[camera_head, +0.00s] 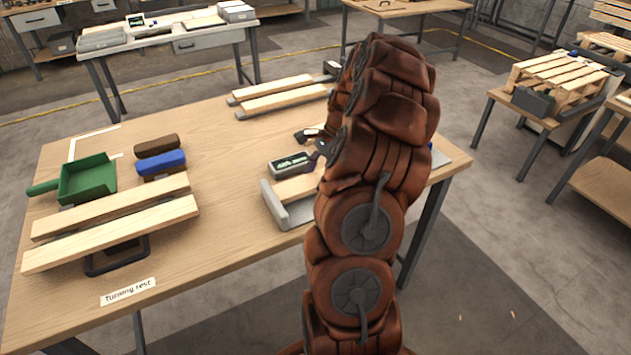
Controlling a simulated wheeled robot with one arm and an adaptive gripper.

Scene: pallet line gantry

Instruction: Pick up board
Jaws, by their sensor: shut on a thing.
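My gripper (316,142) is dark and largely hidden behind my arm. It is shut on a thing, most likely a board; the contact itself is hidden. A pale wooden board (298,188) shows its left end beside my arm, by a grey metal holder (291,214); the rest is behind the arm. Two pale boards (112,235) lie side by side at the left, above a black frame (117,257). Two more boards (274,98) lie at the back of the table.
The wooden table (215,255) holds a green dustpan (86,181), a blue-and-brown pair of blocks or brushes (160,162), a small grey box (290,164) and a "Turning rest" label (128,291). The table's middle is clear. A pallet (560,75) stands on a bench at right.

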